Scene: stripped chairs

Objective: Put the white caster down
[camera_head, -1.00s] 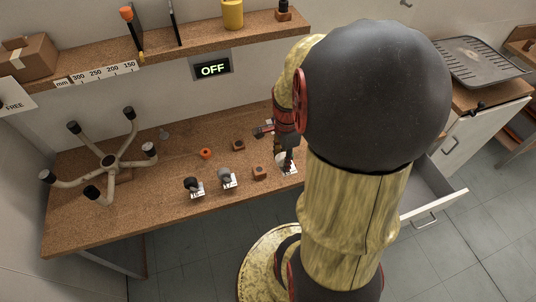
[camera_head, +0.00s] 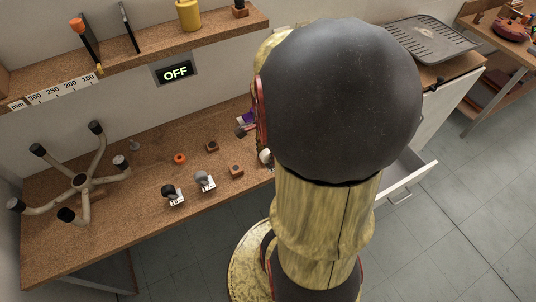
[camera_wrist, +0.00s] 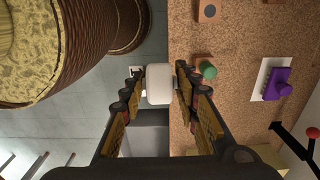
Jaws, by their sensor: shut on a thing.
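The white caster (camera_wrist: 159,84) is between the fingertips of my gripper (camera_wrist: 160,88) in the wrist view. The gripper is shut on it. Only its pale, rounded block-like face shows there, in line with the bench's front edge. In the head view a small white part of it (camera_head: 265,156) shows beside my arm, near the right end of the wooden bench (camera_head: 130,215). My arm hides most of the gripper there. I cannot tell whether the caster touches the bench.
A dark caster (camera_head: 171,190) and a grey caster (camera_head: 205,179) stand on white cards. Wooden blocks (camera_head: 236,170), an orange ring (camera_head: 180,158) and a five-legged chair base (camera_head: 82,182) are on the bench. A purple piece (camera_wrist: 277,84) and a green piece (camera_wrist: 208,70) lie right of the gripper.

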